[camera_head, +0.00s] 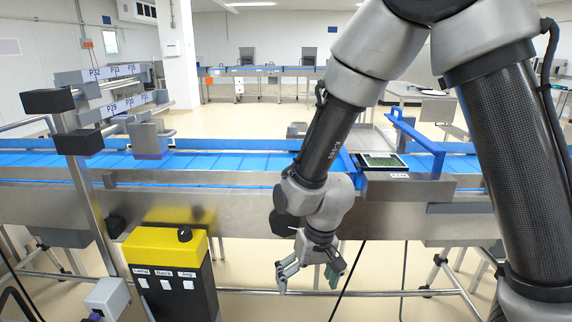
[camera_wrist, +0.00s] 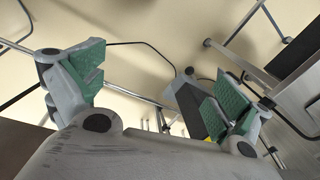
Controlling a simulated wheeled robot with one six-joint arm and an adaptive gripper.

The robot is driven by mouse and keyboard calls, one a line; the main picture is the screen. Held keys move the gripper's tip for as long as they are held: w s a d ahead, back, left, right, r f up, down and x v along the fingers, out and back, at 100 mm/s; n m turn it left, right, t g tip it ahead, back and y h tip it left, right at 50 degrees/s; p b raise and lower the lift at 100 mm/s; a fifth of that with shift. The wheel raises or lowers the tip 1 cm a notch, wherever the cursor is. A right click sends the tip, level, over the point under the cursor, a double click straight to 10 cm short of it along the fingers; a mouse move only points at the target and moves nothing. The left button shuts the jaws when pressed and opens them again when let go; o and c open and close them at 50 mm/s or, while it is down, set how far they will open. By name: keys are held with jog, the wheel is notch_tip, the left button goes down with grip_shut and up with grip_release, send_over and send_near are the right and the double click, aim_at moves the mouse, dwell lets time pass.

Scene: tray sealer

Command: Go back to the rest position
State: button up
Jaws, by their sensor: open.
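My gripper (camera_head: 309,268) hangs low in front of the conveyor in the head view, with its fingers spread apart. In the wrist view my gripper (camera_wrist: 160,92) shows two green-padded fingers wide apart with nothing between them. My arm comes down from the top right of the head view and crosses in front of the blue conveyor belt (camera_head: 225,163). Beyond the fingers the wrist view shows the pale floor and metal legs.
A yellow-topped control box (camera_head: 168,246) with several buttons stands left of my gripper. A tray with green contents (camera_head: 382,160) lies on the conveyor side by a blue handle (camera_head: 415,135). A metal rail (camera_head: 400,292) runs low near the gripper. Labelled guides (camera_head: 110,90) stand at left.

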jog(key=s+d+r+m+t+h, duration=0.1)
jog(key=s+d+r, duration=0.3)
jog(key=d+r, duration=0.9)
jog(key=s+d+r+m+t, duration=0.2)
jog(key=s+d+r, duration=0.3)
jog(key=d+r, duration=0.8)
jog(key=d+t, duration=0.1)
jog(key=d, duration=0.4)
jog(key=shift+s+d+r+t+h, duration=0.15)
jog(key=shift+d+r+t+h, duration=0.15)
jog(key=shift+d+h, duration=0.1)
